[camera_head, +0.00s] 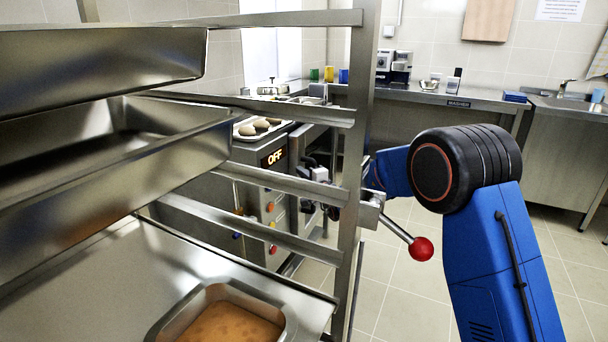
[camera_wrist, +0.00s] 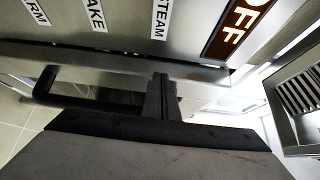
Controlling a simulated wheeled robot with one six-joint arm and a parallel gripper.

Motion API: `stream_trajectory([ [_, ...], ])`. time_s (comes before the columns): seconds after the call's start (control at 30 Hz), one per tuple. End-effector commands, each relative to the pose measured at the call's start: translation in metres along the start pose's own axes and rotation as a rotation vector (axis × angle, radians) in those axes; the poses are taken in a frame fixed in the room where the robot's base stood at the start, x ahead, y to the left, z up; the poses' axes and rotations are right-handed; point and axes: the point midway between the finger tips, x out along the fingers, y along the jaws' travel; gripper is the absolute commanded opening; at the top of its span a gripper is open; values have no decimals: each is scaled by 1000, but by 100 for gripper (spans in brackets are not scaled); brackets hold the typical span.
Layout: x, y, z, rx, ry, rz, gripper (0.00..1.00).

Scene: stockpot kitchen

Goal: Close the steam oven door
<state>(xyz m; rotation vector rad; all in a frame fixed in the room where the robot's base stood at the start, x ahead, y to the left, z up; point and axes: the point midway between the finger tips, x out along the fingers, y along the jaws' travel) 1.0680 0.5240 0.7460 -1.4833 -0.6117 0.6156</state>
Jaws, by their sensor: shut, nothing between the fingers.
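The steam oven (camera_head: 222,188) stands behind the rack in the head view, its lit "OFF" display and coloured buttons facing right. In the wrist view its control panel (camera_wrist: 130,38) fills the top, with labels and the lit display. A grey panel (camera_head: 310,137) beside the oven front looks like its door, partly hidden by rack bars; how far it stands open is unclear. My gripper (camera_head: 312,178) is by that panel, partly hidden by a rail. In the wrist view my gripper (camera_wrist: 162,92) is shut and empty, close to a black bar-like handle (camera_wrist: 60,98); contact is unclear.
A metal rack (camera_head: 352,150) with steel trays (camera_head: 110,160) stands close in front at left. A red-knobbed lever (camera_head: 421,249) juts from its post, near my arm. A counter (camera_head: 455,98) and sink unit (camera_head: 565,150) line the back. Tiled floor (camera_head: 400,265) is free at the middle.

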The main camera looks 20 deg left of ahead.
Motion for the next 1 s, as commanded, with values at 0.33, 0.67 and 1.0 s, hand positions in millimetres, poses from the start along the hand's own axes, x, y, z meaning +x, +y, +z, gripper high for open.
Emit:
stream_trajectory([
  [0.33, -4, 0, 0, 0, 0, 0, 0],
  [0.67, -56, -1, 0, 1, 0, 0, 0],
  [1.0, -124, 0, 0, 0, 1, 1, 0],
])
